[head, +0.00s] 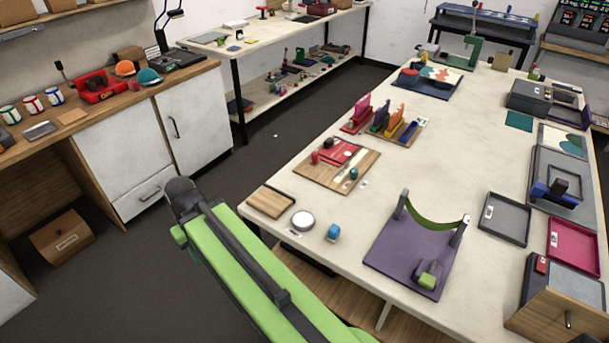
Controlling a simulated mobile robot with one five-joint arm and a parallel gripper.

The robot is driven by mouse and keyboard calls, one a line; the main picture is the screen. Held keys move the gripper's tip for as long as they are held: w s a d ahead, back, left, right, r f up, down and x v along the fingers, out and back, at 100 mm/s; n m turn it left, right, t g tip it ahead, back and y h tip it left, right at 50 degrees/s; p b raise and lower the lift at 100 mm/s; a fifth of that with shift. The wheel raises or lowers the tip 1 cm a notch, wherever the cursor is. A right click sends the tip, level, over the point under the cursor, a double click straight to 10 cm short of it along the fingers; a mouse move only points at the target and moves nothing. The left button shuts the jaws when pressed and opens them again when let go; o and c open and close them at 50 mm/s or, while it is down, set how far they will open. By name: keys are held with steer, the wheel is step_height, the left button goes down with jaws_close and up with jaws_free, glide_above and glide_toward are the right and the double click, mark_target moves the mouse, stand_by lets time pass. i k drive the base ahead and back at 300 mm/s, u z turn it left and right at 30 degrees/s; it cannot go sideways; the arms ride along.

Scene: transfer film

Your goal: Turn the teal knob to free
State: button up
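A small teal knob (353,173) stands at the right front corner of a wooden board (312,177) on the long white table. The board also bears a red plate (345,152), a red knob (315,157) and a black knob (328,143). The knob is too small in view to read its setting. A small white label (363,184) lies by the board's right edge. My green arm reaches up from the bottom edge, left of the table and apart from the board. My gripper is not in view.
Near the board's front are a wooden block (271,202), a round white disc (303,220) and a blue item (333,232). A purple stand (395,253) with a green sling is to the right. Colored upright pieces (378,118) stand behind. The table's middle is clear.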

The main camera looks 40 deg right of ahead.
mark_target(353, 171)
steer(key=u, duration=1.05)
steer(key=i, duration=0.8)
steer(key=z, duration=3.25)
steer(key=i, duration=0.6)
